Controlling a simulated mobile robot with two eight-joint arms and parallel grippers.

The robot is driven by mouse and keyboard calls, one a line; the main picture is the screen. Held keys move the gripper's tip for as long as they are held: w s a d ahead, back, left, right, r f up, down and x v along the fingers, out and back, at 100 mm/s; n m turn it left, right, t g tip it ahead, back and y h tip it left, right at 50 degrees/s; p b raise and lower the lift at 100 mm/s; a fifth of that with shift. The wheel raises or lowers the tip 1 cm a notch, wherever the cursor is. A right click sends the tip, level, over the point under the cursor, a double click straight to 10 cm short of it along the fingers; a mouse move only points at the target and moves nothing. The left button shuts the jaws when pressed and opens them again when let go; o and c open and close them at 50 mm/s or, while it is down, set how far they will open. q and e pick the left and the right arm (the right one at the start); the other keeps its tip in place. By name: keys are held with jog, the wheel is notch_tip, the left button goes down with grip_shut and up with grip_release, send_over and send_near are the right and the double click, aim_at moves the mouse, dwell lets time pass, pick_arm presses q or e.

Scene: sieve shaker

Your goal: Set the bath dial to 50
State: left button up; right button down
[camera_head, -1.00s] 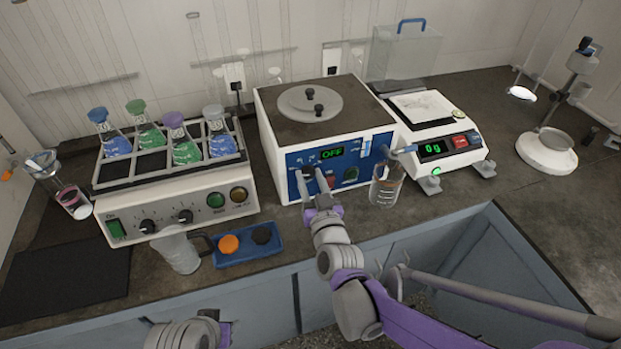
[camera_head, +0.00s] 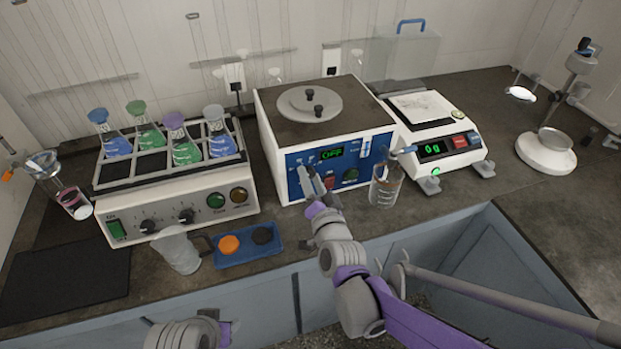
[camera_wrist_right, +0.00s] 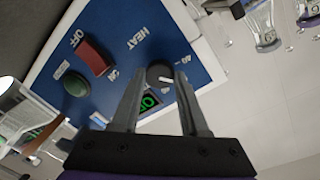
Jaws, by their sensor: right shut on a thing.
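The bath (camera_head: 279,149) is a white box with a blue front panel and a round lid; its green display (camera_head: 332,153) reads OFF. My right gripper (camera_head: 307,175) is at the left part of this panel, its fingers hiding the dial in the head view. In the right wrist view, the black dial (camera_wrist_right: 159,73) with a white pointer mark sits between the fingertips of my right gripper (camera_wrist_right: 158,80), which are shut on it. A small 40 shows beside the dial. My left arm shows at the bottom edge; its gripper fingers are out of view.
A red switch (camera_wrist_right: 95,57) and a green button (camera_wrist_right: 76,82) share the panel. A flask shaker (camera_head: 178,202), beaker (camera_head: 177,250) and blue tray (camera_head: 248,258) are left.

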jog(key=shift+m, duration=1)
jog(key=shift+c, duration=2.1)
grip_release()
jog(key=v, duration=1)
jog(key=shift+s+p, duration=0.35)
jog(key=shift+s, duration=0.05)
jog(key=shift+d+r, duration=0.1)
jog(key=shift+d, duration=0.1)
